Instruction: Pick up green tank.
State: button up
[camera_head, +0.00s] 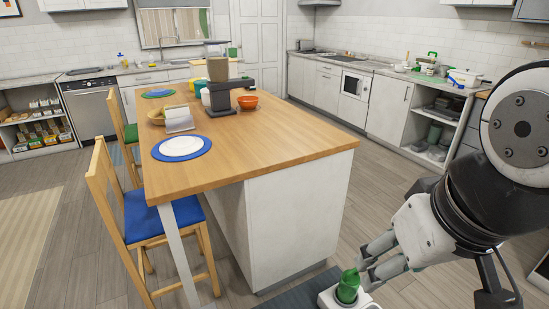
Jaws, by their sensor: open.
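A green, translucent-looking object (348,287), which appears to be the green tank, stands upright at the bottom of the head view. It sits in or on a white base (329,300), cut off by the lower picture edge. My gripper (364,272) reaches in from the right with its fingers apart, close to the right side of the green object. I cannot tell whether a fingertip touches it or whether it lies between the fingers. Nothing is seen held.
A chair with a blue seat (160,218) stands left. A dark mat (300,294) lies beside the white base. Floor shows between island and right cabinets.

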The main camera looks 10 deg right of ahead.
aim_at(349, 280)
jog(key=i+l, duration=0.15)
jog(key=l, duration=0.25)
jog(key=i+l, duration=0.1)
jog(key=l, duration=0.35)
jog(key=i+l, duration=0.15)
jog(key=l, duration=0.25)
jog(key=i+l, duration=0.1)
jog(key=l, duration=0.35)
jog(key=i+l+u, duration=0.1)
jog(key=l, duration=0.3)
jog(key=i+l, duration=0.15)
jog(key=l, duration=0.3)
jog(key=i+l, duration=0.1)
jog(key=l, duration=0.35)
